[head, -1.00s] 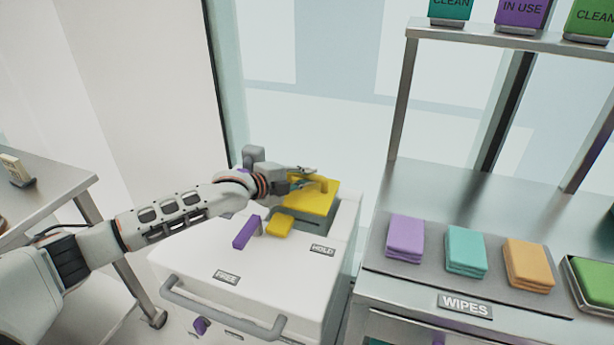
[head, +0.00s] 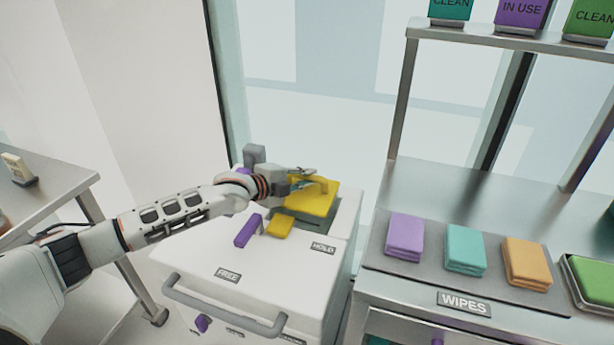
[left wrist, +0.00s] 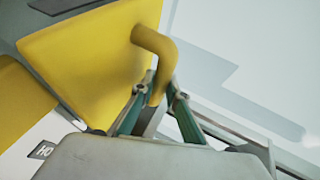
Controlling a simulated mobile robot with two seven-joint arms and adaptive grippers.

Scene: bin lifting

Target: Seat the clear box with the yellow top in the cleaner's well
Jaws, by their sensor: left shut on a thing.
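The yellow top (head: 318,204) of the box is at the back right of the white cleaner (head: 270,262). It fills the upper left of the left wrist view (left wrist: 85,50). My left gripper (head: 308,182) is shut on the yellow handle (left wrist: 155,55) that stands up from the top. The box's clear body is hidden below the top and behind my gripper, so how deep it sits in the well cannot be told. A smaller yellow piece (head: 280,226) lies beside it on the cleaner. My right gripper is out of view.
A purple lever (head: 248,230) stands on the cleaner between FREE and HOLD labels. A grey rail (head: 225,310) runs along its front. A steel counter with several folded wipes (head: 465,250) is at the right. A steel table (head: 45,200) is at the left.

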